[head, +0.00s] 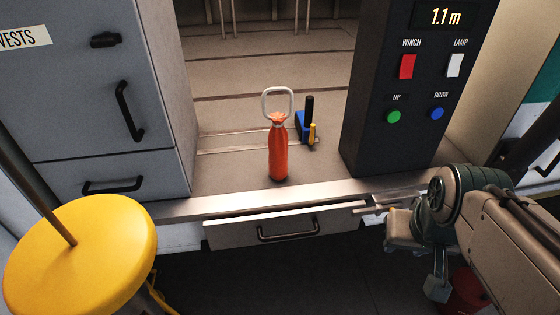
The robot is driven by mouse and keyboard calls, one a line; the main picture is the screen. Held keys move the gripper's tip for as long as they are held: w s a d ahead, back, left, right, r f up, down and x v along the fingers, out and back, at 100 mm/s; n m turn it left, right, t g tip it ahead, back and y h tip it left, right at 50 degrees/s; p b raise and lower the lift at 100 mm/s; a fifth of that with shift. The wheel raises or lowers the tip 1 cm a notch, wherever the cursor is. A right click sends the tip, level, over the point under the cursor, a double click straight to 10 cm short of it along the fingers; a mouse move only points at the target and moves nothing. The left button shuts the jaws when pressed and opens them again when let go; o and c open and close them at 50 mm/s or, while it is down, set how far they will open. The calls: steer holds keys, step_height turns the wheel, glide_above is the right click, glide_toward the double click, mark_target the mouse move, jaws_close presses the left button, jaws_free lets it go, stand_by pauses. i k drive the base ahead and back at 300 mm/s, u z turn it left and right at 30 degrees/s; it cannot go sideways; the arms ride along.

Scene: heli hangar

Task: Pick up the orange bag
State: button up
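An orange, bottle-shaped item (278,152) with a pale loop handle on top stands upright on the floor of the bay, just behind the metal sill. It is the only orange bag-like thing in view. My gripper (366,205) is at the right, low in front of the sill and near the right end of the drawer, well apart from the orange item. Its thin fingers point left. The view does not show clearly whether they are apart, and nothing is seen held.
A blue block (302,126) with black and yellow handled pieces stands close behind the orange item, to its right. A grey cabinet (90,90) flanks the left and a dark control panel (400,110) the right. A drawer (288,229) juts out below the sill. A yellow disc (80,255) fills the lower left.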

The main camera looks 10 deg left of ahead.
mark_target(278, 135)
steer(key=k, duration=0.3)
steer(key=u, duration=1)
steer(key=i, duration=0.65)
steer(key=z, duration=1.15)
